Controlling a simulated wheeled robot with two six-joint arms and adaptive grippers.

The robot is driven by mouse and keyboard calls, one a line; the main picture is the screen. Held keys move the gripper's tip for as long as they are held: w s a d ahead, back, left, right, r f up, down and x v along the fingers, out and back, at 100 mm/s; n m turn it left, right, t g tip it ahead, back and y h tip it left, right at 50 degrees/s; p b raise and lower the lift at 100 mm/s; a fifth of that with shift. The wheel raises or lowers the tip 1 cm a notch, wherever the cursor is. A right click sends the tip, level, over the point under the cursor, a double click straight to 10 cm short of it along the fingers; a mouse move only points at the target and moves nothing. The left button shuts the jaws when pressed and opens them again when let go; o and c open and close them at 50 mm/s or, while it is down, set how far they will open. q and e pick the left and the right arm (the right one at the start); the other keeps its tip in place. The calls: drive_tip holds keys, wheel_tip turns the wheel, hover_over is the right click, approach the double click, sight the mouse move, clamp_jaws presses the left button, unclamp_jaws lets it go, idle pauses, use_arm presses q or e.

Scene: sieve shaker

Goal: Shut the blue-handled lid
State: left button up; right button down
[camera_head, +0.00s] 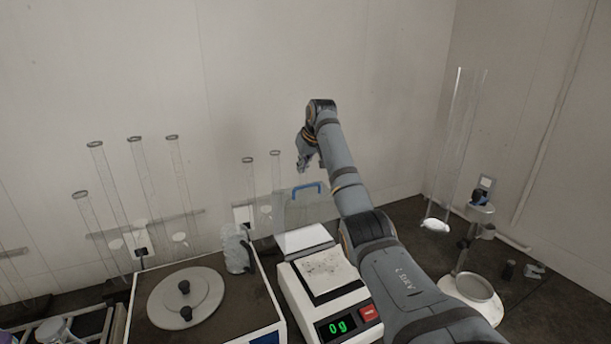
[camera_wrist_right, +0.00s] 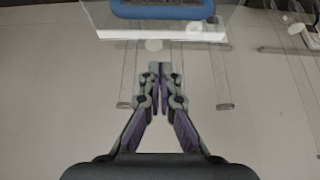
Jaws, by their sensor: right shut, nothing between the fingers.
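The clear lid (camera_head: 300,212) with its blue handle (camera_head: 306,187) stands raised at the back of the white balance (camera_head: 290,285). The balance's display reads 0 g. My right gripper (camera_head: 303,168) is shut and empty, just above the blue handle in the head view. In the right wrist view, the blue handle (camera_wrist_right: 162,10) and the lid's clear edge (camera_wrist_right: 120,36) lie at the top, beyond the closed fingertips (camera_wrist_right: 160,72). No touch between fingers and handle shows. My right arm hides part of the balance's right side. My left gripper is out of view.
A box with a round lid (camera_head: 186,298) stands left of the balance, with a crumpled clear bag (camera_head: 237,249) on its edge. Tall glass tubes (camera_head: 150,195) stand behind. The wall is close behind.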

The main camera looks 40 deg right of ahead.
sight(306, 195)
drive_tip(key=x, duration=0.2)
drive_tip(key=shift+f+p, duration=0.3)
drive_tip(key=shift+f, duration=0.15)
drive_tip(key=shift+s+a+f, duration=0.1)
drive_tip(key=shift+s+a, duration=0.05)
drive_tip(key=shift+s, duration=0.35)
drive_tip(key=shift+s+a+f, duration=0.1)
drive_tip(key=shift+s+a, duration=0.05)
drive_tip(key=shift+s, duration=0.4)
drive_tip(key=shift+s+a+f, duration=0.1)
drive_tip(key=shift+s+a, duration=0.2)
drive_tip(key=shift+s, duration=0.45)
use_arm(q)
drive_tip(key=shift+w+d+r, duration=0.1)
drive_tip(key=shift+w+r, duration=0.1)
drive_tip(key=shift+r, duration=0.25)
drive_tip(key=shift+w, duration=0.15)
